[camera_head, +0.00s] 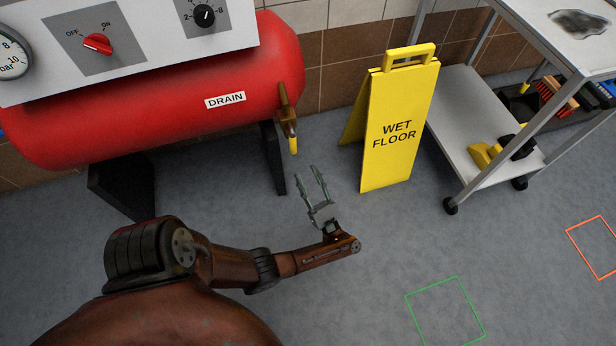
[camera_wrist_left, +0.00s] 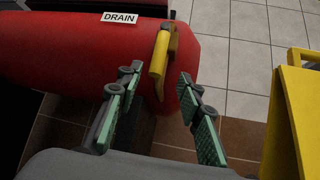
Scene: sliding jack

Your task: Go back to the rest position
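My left gripper (camera_head: 312,181) is open and empty, held out in front of the red tank, below its drain valve. In the left wrist view its two green-padded fingers (camera_wrist_left: 160,112) stand apart, with the yellow valve handle (camera_wrist_left: 158,62) showing beyond the gap. In the head view the brass drain valve (camera_head: 287,112) with its yellow handle tip hangs at the tank's right end, apart from the fingers. The handle points down. My left arm (camera_head: 225,264) reaches in from the lower left. My right gripper is not in view.
The red tank (camera_head: 180,110) carries a panel (camera_head: 130,40) with a red switch. A yellow wet floor sign (camera_head: 398,130) stands right of my left gripper, beside a metal cart (camera_head: 475,115). Green (camera_head: 408,303) and orange (camera_head: 570,238) outlines mark the floor. The front floor is clear.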

